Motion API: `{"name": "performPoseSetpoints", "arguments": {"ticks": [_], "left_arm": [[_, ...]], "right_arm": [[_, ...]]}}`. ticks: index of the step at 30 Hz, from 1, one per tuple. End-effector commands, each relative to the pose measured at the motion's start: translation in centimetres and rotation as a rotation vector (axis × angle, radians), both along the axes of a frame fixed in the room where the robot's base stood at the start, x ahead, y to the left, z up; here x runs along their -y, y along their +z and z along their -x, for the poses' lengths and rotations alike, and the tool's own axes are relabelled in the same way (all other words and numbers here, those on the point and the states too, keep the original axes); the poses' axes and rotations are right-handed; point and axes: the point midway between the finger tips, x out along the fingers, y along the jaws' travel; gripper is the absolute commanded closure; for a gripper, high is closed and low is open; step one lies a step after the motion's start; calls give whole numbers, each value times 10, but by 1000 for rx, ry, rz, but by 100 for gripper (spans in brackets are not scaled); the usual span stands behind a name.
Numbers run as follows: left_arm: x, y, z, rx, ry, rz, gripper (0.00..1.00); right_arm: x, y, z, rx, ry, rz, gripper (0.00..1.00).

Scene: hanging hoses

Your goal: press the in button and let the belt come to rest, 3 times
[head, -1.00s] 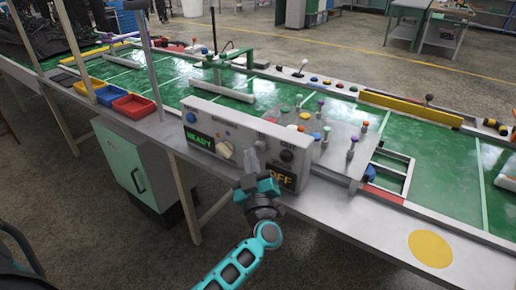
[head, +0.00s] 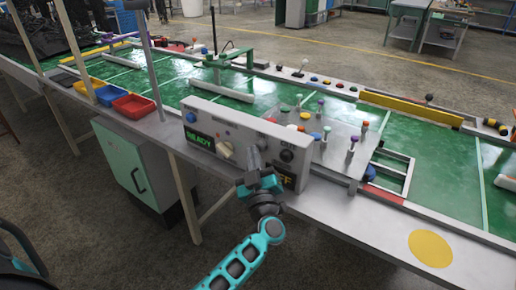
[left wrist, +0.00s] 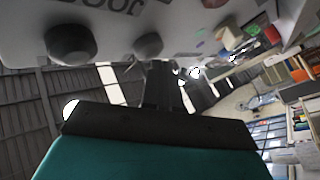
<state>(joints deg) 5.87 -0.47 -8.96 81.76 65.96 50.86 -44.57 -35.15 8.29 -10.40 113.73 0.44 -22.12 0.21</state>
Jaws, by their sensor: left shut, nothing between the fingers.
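A pale control box (head: 235,140) stands at the near edge of the belt table. Its front has a blue button (head: 191,117), a green READY display (head: 200,139), a beige knob (head: 226,150), a black knob (head: 287,155) and an amber display (head: 285,178), partly covered by my gripper. Small labels are unreadable, so I cannot tell which control is the in button. In the left wrist view, two dark round controls (left wrist: 147,46) show above the fingers (left wrist: 163,85); contact is unclear.
The green belt (head: 425,150) runs behind the box. A plate with several coloured knobs (head: 335,140) lies behind it. Red (head: 133,106), blue and yellow bins stand at the left. A yellow disc (head: 430,248) marks the clear table front at right.

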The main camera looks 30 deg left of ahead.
Motion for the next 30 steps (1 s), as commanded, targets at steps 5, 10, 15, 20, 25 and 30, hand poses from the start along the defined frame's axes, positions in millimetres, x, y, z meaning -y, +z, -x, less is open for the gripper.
{"name": "performPoseSetpoints", "arguments": {"ticks": [5, 10, 15, 20, 25, 30], "left_arm": [[0, 0, -2, -1, 0, 0, 100], [0, 0, -4, -1, 0, 0, 100], [1, 0, -6, -1, -1, 0, 100], [1, 0, -6, 0, -1, 0, 100], [0, 1, -4, -1, -1, -1, 100], [0, 2, 3, -2, 0, -1, 100]], "right_arm": [[0, 0, 0, 0, 0, 0, 0], [0, -1, 0, 0, 0, 0, 0], [0, -1, 0, 0, 0, 0, 0], [0, -1, 0, 0, 0, 0, 0], [0, 1, 0, 0, 0, 0, 0], [0, 8, 0, 0, 0, 0, 0]]}}
